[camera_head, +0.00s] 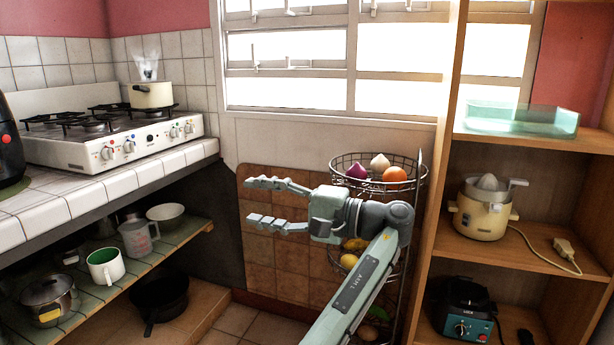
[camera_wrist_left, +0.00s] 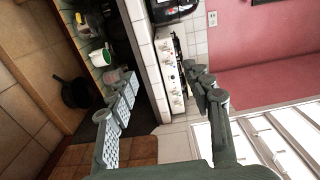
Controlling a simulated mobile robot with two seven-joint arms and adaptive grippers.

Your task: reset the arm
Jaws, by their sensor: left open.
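My left gripper (camera_head: 262,202) is open and empty, held in the air with its fingers pointing left. It hangs in front of the tiled wall, left of the wire basket rack. Its forearm comes up from the bottom of the head view and hides part of the rack. In the left wrist view the two fingers of this gripper (camera_wrist_left: 160,105) are spread wide with nothing between them. The stove and the open pot shelf show beyond them. My right gripper is in neither view.
A wire rack (camera_head: 345,160) with fruit and vegetables stands close behind my left wrist. A wooden shelf unit (camera_head: 565,146) with a juicer (camera_head: 483,213) is at right. At left are the stove (camera_head: 100,150) and the lower pot shelf (camera_head: 183,237), holding a white-green mug (camera_head: 105,268).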

